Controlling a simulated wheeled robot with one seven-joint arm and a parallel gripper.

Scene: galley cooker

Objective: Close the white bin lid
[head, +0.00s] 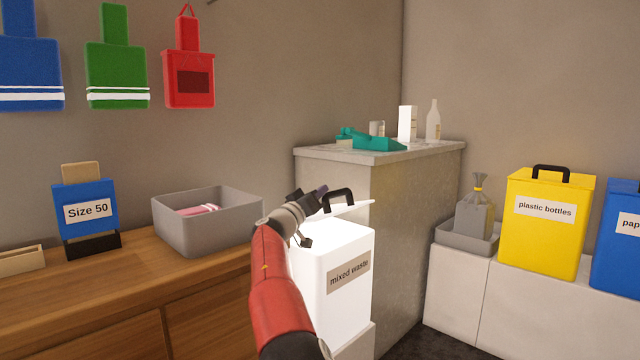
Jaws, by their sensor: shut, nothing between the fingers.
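The white bin (340,262) with a "mixed waste" label stands between the wooden counter and the grey cabinet. Its white lid (350,208) is raised at a slight tilt, with a gap between it and the bin body. A black handle (339,198) sits on top of the lid. My red arm reaches up in front of the bin. My gripper (312,192) is shut and empty, close to the left side of the lid handle. Whether it touches the lid or handle I cannot tell. My arm hides the bin's left side.
A grey tray (208,243) with a pink item stands on the wooden counter (140,290) left of my arm. The grey cabinet (400,220) rises right behind the bin. A yellow bin (545,240) and a blue bin (615,260) stand farther right.

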